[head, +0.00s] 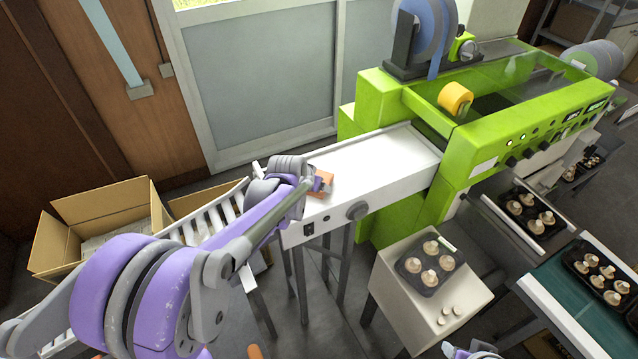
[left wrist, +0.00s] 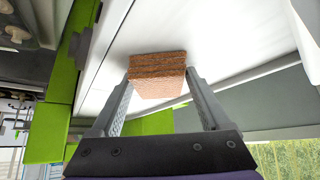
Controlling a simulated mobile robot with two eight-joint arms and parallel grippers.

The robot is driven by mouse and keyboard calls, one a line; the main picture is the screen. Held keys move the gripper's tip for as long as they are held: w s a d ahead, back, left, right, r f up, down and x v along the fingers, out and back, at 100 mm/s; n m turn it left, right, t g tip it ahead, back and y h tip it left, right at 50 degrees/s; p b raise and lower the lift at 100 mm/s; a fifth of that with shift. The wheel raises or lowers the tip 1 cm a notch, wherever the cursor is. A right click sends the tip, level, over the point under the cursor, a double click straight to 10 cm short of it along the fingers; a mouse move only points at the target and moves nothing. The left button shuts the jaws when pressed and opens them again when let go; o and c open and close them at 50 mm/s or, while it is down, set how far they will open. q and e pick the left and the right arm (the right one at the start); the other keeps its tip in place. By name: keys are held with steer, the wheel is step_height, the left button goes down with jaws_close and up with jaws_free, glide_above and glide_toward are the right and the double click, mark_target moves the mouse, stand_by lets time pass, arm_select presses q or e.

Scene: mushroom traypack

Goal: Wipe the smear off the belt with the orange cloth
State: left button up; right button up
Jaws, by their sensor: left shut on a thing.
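The orange cloth (left wrist: 157,76) is a thick folded block between the two fingers of my left gripper (left wrist: 158,92), which is shut on it. In the head view, my left gripper (head: 318,184) is at the near left end of the white belt (head: 375,160), and the orange cloth (head: 326,184) shows at its tip. The cloth is at or just over the belt surface; I cannot tell whether it touches. No smear is visible on the bare part of the belt; the area under the cloth and gripper is hidden. Part of my right arm shows at the bottom edge, its fingertips not visible.
A green machine (head: 395,105) stands at the belt's far end. A roller chute (head: 215,218) and cardboard box (head: 95,225) lie left. A white stand (head: 405,308) holds a black mushroom tray (head: 418,283) and loose mushrooms. The belt right of my left gripper is clear.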

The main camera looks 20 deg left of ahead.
mark_target(326, 175)
arm_select(q)
steer(key=shift+s+a, duration=1.2)
steer(key=shift+s, duration=0.1)
steer(key=shift+w+a+r, duration=0.1)
steer(key=shift+w+a, duration=0.65)
steer(key=shift+a, duration=0.05)
steer(key=shift+w+d, duration=1.35)
steer(key=shift+w, duration=0.1)
steer(key=shift+w+d, duration=1.35)
steer(key=shift+w, duration=0.15)
steer(key=shift+w+f, duration=0.1)
steer(key=shift+f, duration=0.1)
steer(key=shift+s+a+f+b, duration=0.1)
steer(key=shift+s+a+b, duration=0.15)
steer(key=shift+s+a, duration=0.55)
steer(key=shift+s+a+f+b, duration=0.1)
steer(key=shift+s+a+b, duration=0.1)
steer(key=shift+s+a, duration=1.15)
steer(key=shift+s, duration=0.25)
steer(key=shift+s+a, duration=0.55)
steer(key=shift+s, duration=0.3)
steer(key=shift+r, duration=0.15)
